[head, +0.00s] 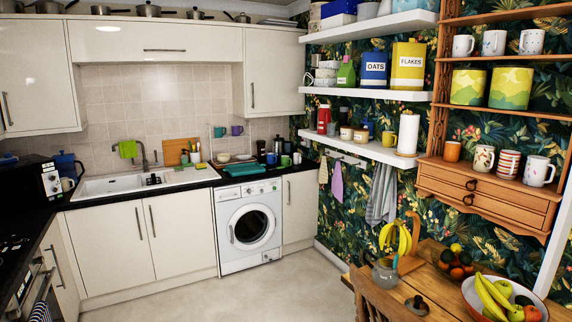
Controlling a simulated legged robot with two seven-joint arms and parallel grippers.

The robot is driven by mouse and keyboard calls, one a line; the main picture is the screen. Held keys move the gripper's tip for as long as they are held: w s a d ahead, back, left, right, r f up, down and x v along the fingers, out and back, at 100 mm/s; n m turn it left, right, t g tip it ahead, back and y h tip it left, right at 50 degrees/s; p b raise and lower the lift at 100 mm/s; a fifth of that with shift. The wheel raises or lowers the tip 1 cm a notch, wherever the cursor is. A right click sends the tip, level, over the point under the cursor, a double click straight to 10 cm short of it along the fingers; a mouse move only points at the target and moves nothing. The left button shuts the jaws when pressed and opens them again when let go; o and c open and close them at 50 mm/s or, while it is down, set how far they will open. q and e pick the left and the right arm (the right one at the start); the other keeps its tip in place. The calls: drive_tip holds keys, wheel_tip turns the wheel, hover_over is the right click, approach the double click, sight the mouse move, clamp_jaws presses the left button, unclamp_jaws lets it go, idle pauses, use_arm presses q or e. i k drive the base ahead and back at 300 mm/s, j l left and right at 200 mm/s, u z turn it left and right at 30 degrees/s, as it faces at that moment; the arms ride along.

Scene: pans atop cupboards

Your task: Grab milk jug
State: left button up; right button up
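A white jug-like vessel (537,170) with small coloured marks and a handle stands upright at the right end of the lower ledge of the wooden wall shelf. I cannot tell for certain that it is the milk jug. A grey rounded pot (385,271) with a utensil in it stands on the wooden table, with a dark lid-like piece (417,305) near it. Neither of my grippers is in view, and nothing is seen touching these vessels.
On the same ledge are a striped mug (508,164), a patterned cup (484,158) and an orange cup (452,151). The table holds a fruit bowl (467,298) and a banana stand (414,230). A chair (380,300) stands in front. The floor (215,295) by the washing machine (249,225) is clear.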

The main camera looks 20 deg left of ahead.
sight(297, 156)
drive_tip(key=i+u, duration=0.3)
drive_tip(key=i, duration=0.2)
drive_tip(key=i+u, duration=0.35)
drive_tip(key=i, duration=0.15)
drive_tip(key=i+j+u, duration=0.3)
drive_tip(key=i, duration=0.85)
drive_tip(key=i+j+u, duration=0.1)
drive_tip(key=i+u, duration=0.25)
drive_tip(key=i, duration=0.8)
drive_tip(key=i+l+z, duration=0.15)
drive_tip(key=i+z, duration=0.2)
drive_tip(key=i, duration=0.3)
drive_tip(key=i+j+z, duration=0.1)
drive_tip(key=i+z, duration=0.2)
drive_tip(key=i, duration=0.4)
